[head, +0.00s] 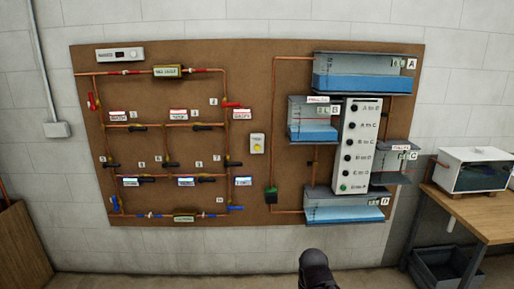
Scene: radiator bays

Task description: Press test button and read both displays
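A brown wall board (250,85) carries copper pipework on its left half and water tanks on its right half. A small pale box (257,143) with a yellowish round spot sits between the halves; I cannot tell whether it is the test button. A white panel (360,140) on the right has a column of dark round buttons or knobs and a green one at the bottom (343,188). A white unit (120,54) at the top left has a small dark window and a knob. Readings are too small to read.
Tanks A (345,85), B (315,130) and D (345,215) hold blue water; tank C (397,178) looks empty. A wooden bench (478,215) with a white-topped box (475,170) stands at right, a dark crate (445,270) below. A wooden panel (22,250) is at left.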

